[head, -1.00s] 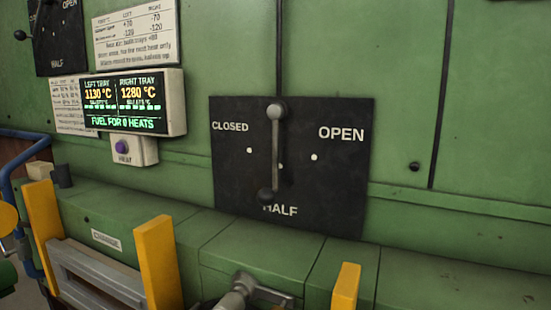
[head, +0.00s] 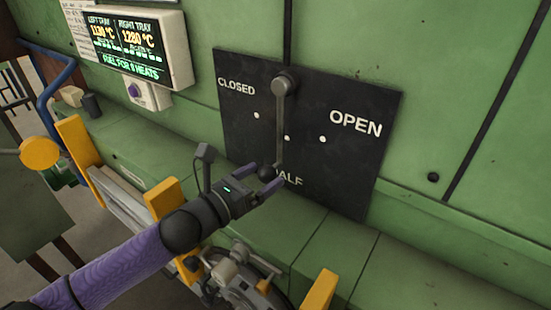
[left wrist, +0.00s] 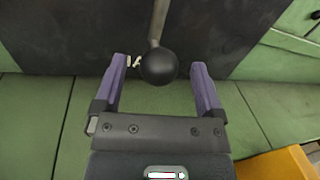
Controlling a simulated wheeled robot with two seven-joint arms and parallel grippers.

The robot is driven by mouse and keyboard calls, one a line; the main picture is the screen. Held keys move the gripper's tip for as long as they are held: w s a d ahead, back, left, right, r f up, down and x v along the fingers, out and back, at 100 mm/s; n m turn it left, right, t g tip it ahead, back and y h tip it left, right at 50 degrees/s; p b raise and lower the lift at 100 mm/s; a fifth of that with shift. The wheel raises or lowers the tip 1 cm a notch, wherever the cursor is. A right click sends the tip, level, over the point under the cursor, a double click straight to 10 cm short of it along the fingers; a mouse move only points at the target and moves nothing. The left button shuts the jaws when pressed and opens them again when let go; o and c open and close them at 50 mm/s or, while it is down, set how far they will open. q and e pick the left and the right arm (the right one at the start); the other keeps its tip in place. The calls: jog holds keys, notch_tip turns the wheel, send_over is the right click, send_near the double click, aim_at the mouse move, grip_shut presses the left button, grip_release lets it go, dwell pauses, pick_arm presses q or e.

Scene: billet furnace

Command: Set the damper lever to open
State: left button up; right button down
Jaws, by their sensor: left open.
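The damper lever (head: 280,128) hangs from its pivot at the top of a black plate (head: 362,108) marked CLOSED, HALF and OPEN. It points down at HALF, and its dark ball knob (head: 267,172) is at the lower end. My left gripper (head: 268,176) is open, with its purple fingers on either side of the knob. In the left wrist view, the knob (left wrist: 159,67) sits between the fingertips, with a visible gap on each side. My right gripper is not in view.
A display (head: 136,45) reads left tray 1130 °C and right tray 1280 °C, above a box with a purple button (head: 134,91). A green ledge (head: 300,230) runs below the plate. Yellow posts (head: 318,292) stand in front of it.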

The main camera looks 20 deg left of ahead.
aim_at(273, 166)
pick_arm(q)
jog(key=shift+x, duration=1.8)
grip_shut()
